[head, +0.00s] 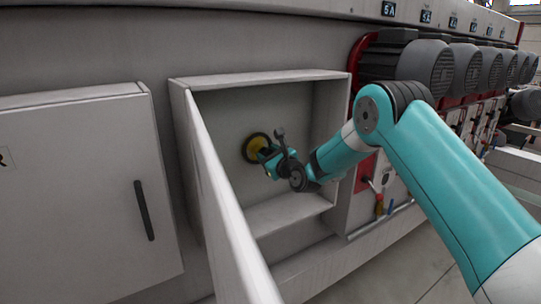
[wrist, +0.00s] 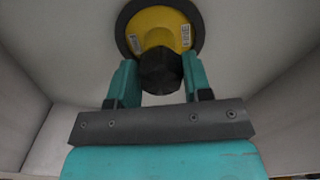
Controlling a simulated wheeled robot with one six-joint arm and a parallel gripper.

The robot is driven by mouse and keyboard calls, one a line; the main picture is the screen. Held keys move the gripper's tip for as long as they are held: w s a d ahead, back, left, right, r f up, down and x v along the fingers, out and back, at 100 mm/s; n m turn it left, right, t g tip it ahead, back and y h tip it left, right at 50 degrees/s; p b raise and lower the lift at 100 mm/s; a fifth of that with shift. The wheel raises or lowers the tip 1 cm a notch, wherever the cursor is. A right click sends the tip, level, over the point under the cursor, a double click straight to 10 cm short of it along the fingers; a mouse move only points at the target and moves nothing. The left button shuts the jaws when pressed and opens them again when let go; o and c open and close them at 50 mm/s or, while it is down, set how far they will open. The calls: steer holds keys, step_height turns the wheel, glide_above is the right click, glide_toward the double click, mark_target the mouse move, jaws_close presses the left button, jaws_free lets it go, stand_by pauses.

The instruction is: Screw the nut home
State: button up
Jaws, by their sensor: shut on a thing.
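The nut (wrist: 160,70) is black and faceted. In the wrist view it sits between the two teal fingers of my gripper (wrist: 158,82), in front of a yellow disc-shaped part (wrist: 160,22) with a dark outer ring. My gripper is shut on the nut. In the head view my gripper (head: 266,154) reaches into an open cabinet and meets the yellow part (head: 252,148) on its back wall. The nut is too small and too covered there to make out. How far the nut sits on its thread is hidden.
The open cabinet (head: 262,78) has walls close around my arm, and its door (head: 220,215) stands open at the left. A closed cabinet door with a dark handle (head: 144,210) is further left. Several grey motors (head: 428,66) stand at the right.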

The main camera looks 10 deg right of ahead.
steer(key=shift+w+r, duration=0.1)
steer(key=m+p, duration=0.2)
steer(key=shift+r+p, duration=0.2)
steer(key=shift+p, duration=0.1)
steer(key=shift+f+m+p, duration=0.15)
steer(key=shift+m+p, duration=0.5)
steer(key=shift+m, duration=0.45)
steer(key=shift+f+m, duration=0.15)
steer(key=shift+m, duration=0.15)
steer(key=o, duration=1)
steer(key=shift+a, duration=0.1)
steer(key=shift+c, duration=1.2)
